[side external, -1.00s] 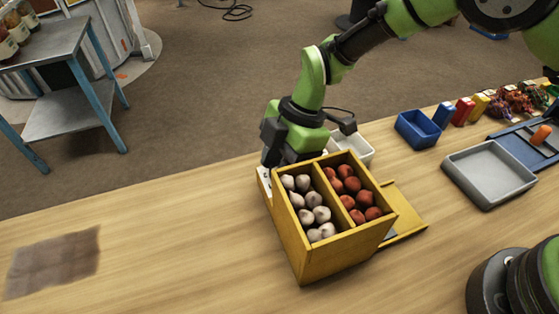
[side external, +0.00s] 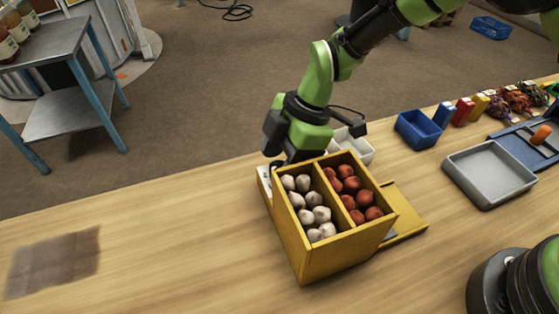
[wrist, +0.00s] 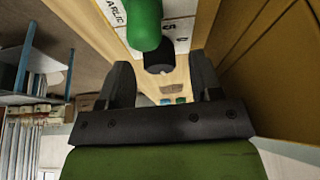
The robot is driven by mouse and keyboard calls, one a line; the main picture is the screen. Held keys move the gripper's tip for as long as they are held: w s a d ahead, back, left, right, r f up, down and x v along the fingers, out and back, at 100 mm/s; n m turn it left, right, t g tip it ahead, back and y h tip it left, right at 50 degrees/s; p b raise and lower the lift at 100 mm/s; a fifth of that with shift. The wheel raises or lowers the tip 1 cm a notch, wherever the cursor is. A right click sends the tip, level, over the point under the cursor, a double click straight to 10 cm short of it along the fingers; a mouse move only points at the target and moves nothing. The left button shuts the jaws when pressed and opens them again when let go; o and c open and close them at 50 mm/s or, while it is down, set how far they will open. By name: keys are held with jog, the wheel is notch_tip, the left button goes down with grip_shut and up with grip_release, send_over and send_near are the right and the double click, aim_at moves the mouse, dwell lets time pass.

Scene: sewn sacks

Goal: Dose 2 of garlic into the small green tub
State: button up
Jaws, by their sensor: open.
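The yellow two-bin box (side external: 305,262) stands on the table, with white garlic bulbs (side external: 314,215) in its left bin. My gripper (side external: 277,162) is low behind the box's far left corner; its fingertips are mostly hidden there. In the wrist view my gripper (wrist: 162,80) is open and empty. A green rounded bar (wrist: 143,24) with a black end (wrist: 157,59) lies ahead of the gap between the fingers, by a white plate (wrist: 118,12) lettered GARLIC. I cannot tell whether the fingers touch it. No small green tub is clearly visible.
Red round vegetables (side external: 353,194) fill the right bin. A white tub (side external: 354,148) is behind the box, a blue tub (side external: 417,128) further right. A grey tray (side external: 489,174) lies at the right. The table's left is clear but for a brown patch (side external: 54,262).

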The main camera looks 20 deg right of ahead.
jog(key=v, duration=0.9)
jog(key=shift+f, duration=0.1)
jog(key=shift+c, duration=0.4)
